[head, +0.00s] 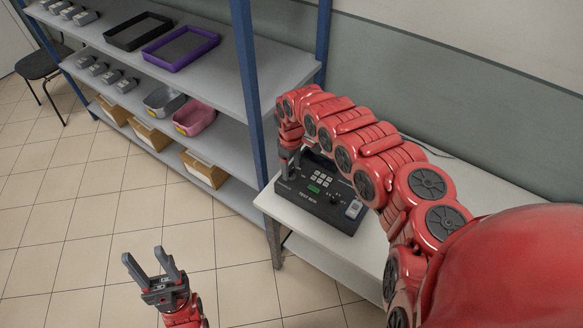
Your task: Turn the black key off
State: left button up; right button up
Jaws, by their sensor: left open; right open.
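A black control box (312,207) sits on the light table, with a pale keypad, a small green display and a dark knob on its top. A black key cannot be made out for certain. My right gripper (289,170) points down at the left end of the box and hides part of its top. Its fingers are small and dark here, and I cannot tell whether they touch anything. My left gripper (152,258) is open and empty, over the tiled floor at the lower left, well away from the box.
A small white-and-blue item (354,208) is at the box's right front corner. A shelf unit with blue posts (247,75) stands left of the table, holding a black tray (138,32), a purple tray (181,49), bins and cardboard boxes. The floor in front is clear.

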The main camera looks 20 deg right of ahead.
aim_at(292, 170)
notch_tip(292, 170, up, 17)
jog(key=b, duration=0.2)
jog(key=shift+f, duration=0.15)
jog(key=shift+d, duration=0.1)
dwell(0.4)
